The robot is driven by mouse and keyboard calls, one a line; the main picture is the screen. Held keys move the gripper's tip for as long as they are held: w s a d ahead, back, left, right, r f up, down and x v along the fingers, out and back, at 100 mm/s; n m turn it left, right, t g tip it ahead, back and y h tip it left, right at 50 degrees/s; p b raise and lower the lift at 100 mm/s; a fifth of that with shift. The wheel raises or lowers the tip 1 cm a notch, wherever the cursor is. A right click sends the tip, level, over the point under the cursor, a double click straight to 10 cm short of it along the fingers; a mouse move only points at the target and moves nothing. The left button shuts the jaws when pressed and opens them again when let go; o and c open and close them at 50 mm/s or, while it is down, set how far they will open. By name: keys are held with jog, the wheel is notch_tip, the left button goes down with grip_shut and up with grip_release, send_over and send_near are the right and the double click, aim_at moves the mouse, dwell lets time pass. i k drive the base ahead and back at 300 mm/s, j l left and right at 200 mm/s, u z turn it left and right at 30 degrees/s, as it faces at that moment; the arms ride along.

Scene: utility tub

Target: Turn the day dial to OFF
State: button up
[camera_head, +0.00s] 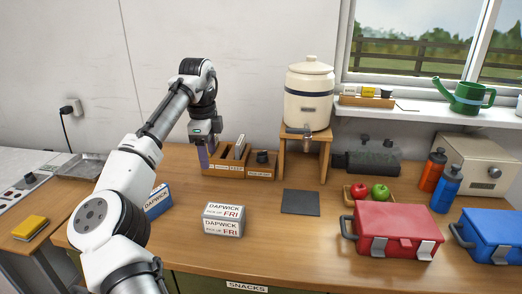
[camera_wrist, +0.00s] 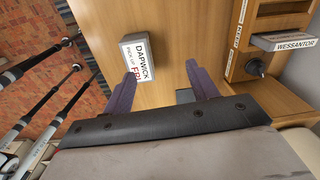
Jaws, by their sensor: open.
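No dial with readable day marks shows. A dark round knob (camera_head: 262,157) sits at the right end of the wooden rack; it also shows in the wrist view (camera_wrist: 255,67), right of my fingers. A cream box at the back right has a small dark dial (camera_head: 494,172), and a panel at the far left has a knob (camera_head: 29,178). I cannot tell which is the day dial. My gripper (camera_head: 203,157) is above the counter at the rack's left end. In the wrist view (camera_wrist: 163,85) its purple fingers are apart with nothing held between them.
The wooden rack (camera_head: 225,169) holds upright boxes. A cream crock (camera_head: 308,95) on a wooden stand (camera_head: 304,153) is right of the rack. A dark mat (camera_head: 300,202) and red case (camera_head: 396,232) lie further right.

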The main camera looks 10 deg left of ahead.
aim_at(262, 158)
jog(key=i+l, duration=0.3)
jog(key=i, duration=0.15)
jog(key=i+l, duration=0.35)
jog(key=i, duration=0.1)
